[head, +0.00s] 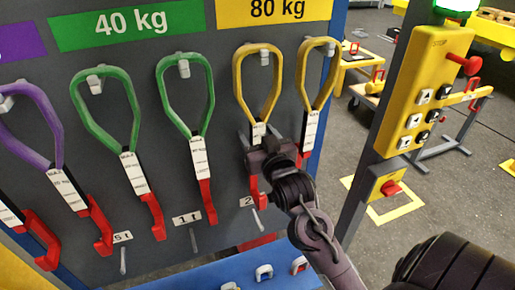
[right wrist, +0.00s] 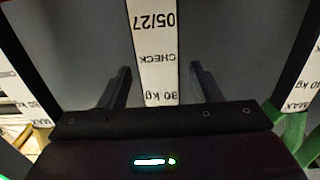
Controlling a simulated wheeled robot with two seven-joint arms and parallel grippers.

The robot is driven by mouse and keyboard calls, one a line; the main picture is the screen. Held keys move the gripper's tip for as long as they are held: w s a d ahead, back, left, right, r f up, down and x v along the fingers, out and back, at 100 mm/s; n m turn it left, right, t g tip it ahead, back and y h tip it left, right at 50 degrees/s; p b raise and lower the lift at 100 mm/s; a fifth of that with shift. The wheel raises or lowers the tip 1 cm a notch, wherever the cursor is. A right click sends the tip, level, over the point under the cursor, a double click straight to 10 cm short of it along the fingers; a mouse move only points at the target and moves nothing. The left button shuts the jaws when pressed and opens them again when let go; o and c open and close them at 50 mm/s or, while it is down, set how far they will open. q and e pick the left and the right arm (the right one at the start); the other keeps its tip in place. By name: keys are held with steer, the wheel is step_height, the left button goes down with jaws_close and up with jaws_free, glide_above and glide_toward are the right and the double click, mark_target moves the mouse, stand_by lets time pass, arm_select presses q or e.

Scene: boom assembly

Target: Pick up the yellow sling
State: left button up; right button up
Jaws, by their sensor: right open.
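Two yellow slings hang from hooks under the yellow 80 kg sign (head: 275,10) in the head view. The left yellow sling (head: 238,85) has a white label and a red lower end. The right yellow sling (head: 331,75) hangs beside it, close to the panel's edge. My right gripper (head: 256,139) is at the label of the left yellow sling and hides part of it. In the right wrist view, the white label (right wrist: 153,60) lies between the two open fingers, apart from both. My left gripper is not in view.
Green slings (head: 132,108) (head: 211,103) and a purple sling (head: 50,115) hang to the left on the grey panel (head: 225,200). A yellow control box (head: 420,85) with buttons stands at the right. A blue surface (head: 215,278) lies below the panel.

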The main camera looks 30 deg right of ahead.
steer(key=shift+x, duration=0.9)
steer(key=shift+w, duration=0.15)
jaws_close()
stand_by(0.5)
steer(key=shift+r, duration=0.15)
